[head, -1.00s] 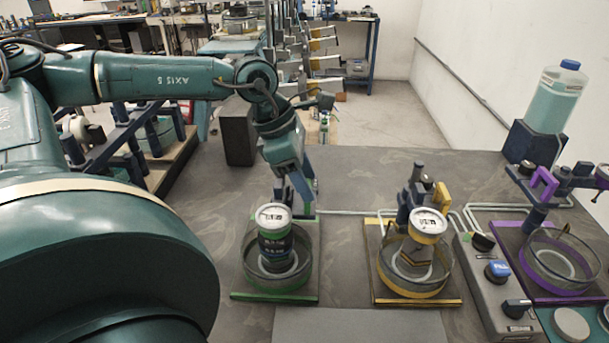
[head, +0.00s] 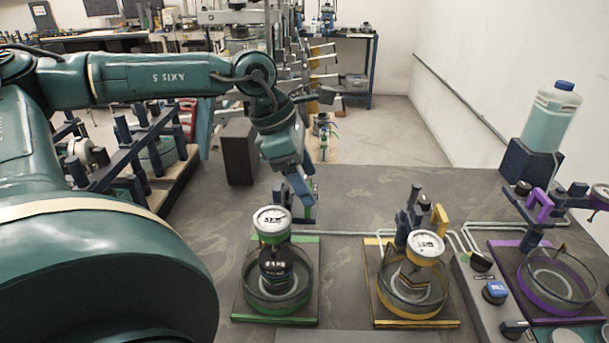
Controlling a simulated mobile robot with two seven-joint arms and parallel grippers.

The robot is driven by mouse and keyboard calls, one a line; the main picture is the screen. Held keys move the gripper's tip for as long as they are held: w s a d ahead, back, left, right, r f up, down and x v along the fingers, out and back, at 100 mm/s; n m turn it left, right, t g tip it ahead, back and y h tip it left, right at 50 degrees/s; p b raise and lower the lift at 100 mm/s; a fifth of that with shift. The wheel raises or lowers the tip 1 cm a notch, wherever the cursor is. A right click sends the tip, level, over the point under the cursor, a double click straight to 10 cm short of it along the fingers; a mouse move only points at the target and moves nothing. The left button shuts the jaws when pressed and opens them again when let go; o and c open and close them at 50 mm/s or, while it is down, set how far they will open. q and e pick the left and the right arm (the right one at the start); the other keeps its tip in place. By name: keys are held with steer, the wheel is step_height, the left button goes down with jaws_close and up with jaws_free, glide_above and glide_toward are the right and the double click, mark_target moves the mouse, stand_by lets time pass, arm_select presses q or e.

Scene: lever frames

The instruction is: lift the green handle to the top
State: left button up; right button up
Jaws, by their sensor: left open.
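The green station has a green-edged base (head: 246,308) with a round clear dish. Above the dish is a white-faced dial (head: 272,219) with a green band. The green handle (head: 309,212) shows only as a small green patch behind the dial, mostly hidden by my left gripper. My left gripper (head: 302,196) points down at the handle, open. It seems to be at or touching the handle; the contact itself is hidden. My right gripper is out of view.
A yellow station with a yellow handle (head: 440,219) stands to the right. Farther right is a purple handle (head: 538,205) and a control box with a blue knob (head: 495,291). A bottle (head: 551,116) stands at the back right. The grey table behind the stations is mostly clear.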

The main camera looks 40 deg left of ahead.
arm_select(q)
steer(key=b+v, duration=0.1)
steer(key=v, duration=1.2)
stand_by(0.9)
